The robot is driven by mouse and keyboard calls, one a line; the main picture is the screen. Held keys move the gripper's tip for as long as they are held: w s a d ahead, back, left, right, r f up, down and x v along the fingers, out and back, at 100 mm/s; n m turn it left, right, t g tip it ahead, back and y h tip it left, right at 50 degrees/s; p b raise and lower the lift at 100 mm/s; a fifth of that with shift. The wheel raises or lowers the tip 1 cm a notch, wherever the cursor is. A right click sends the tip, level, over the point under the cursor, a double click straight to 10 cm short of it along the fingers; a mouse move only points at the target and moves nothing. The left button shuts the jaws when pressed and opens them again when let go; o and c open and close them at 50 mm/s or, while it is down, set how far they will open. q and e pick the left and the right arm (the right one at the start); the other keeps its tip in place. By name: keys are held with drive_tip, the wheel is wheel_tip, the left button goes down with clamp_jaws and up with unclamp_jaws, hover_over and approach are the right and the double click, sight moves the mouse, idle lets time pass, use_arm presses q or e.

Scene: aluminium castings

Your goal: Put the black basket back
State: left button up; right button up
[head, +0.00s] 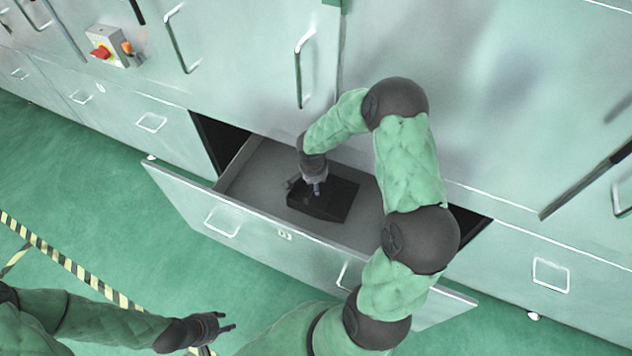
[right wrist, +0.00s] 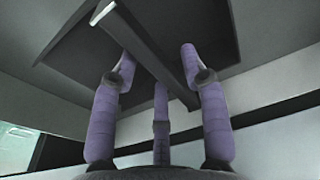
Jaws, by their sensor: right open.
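The black basket (head: 335,205) sits inside the open drawer (head: 264,170), near its middle. My right gripper (head: 316,190) reaches down from above to the basket, at its left part in the head view. In the right wrist view the basket (right wrist: 235,30) fills the top, and its bar-like handle (right wrist: 150,52) runs between the purple fingers of my right gripper (right wrist: 160,70). These fingers are apart, not closed on the handle. My left gripper (head: 228,322) is open and empty over the floor, outside the drawer.
The drawer front (head: 285,238) stands out from the pale green cabinet. Cabinet doors with long handles (head: 299,72) rise behind it. A grey box with a red switch (head: 102,50) is at the upper left. The green floor is clear, with a striped line (head: 75,265).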

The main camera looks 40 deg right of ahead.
wheel_tip(320, 180, up, 12)
drive_tip(key=a+p, duration=0.1)
drive_tip(key=p, duration=0.2)
drive_tip(key=shift+s+a+p, duration=0.3)
drive_tip(key=shift+s+p, duration=0.1)
drive_tip(key=shift+f, duration=0.15)
